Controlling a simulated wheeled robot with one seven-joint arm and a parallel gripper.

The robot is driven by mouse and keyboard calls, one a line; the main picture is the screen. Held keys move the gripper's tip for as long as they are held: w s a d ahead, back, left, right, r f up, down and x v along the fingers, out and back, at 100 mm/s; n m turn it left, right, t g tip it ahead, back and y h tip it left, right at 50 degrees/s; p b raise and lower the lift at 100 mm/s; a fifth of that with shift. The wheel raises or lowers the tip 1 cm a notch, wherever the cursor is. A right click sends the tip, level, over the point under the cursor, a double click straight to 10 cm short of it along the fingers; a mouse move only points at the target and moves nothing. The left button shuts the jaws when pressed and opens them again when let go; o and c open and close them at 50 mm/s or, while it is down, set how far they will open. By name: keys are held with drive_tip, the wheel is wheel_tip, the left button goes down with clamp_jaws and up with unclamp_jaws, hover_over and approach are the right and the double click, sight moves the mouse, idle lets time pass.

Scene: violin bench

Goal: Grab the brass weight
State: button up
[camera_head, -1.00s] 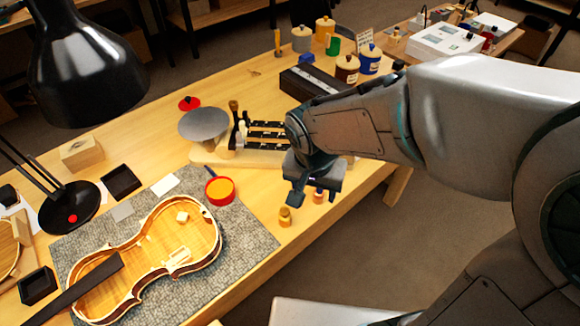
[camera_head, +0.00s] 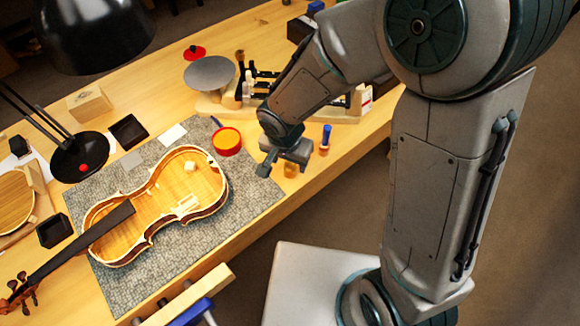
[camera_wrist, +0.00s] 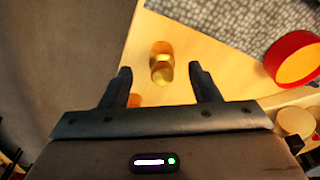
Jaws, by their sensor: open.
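The brass weight (camera_wrist: 162,66) is a small, shiny, gold-coloured cylinder with a rounded knob. It stands on the wooden bench near its front edge. In the wrist view it lies between and just beyond the two fingertips of my gripper (camera_wrist: 163,78), not touched by either. My gripper is open and empty. In the head view my gripper (camera_head: 283,160) hangs over the bench edge, close to the brass weight (camera_head: 291,170), which it partly hides.
A small blue-topped bottle (camera_head: 325,138) stands right of the weight. A red round container (camera_head: 227,142) sits left, on the grey mat (camera_head: 150,270) with the violin body (camera_head: 160,205). A scale with a grey pan (camera_head: 209,73) stands behind. The bench edge drops to floor.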

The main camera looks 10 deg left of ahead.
sight(290, 166)
drive_tip(key=shift+w+f, duration=0.25)
drive_tip(key=shift+f, duration=0.55)
drive_tip(key=shift+w+f, duration=0.25)
drive_tip(key=shift+f, duration=0.55)
drive_tip(key=shift+w+f, duration=0.25)
drive_tip(key=shift+f, duration=0.55)
clamp_jaws()
drive_tip(key=shift+r, duration=0.1)
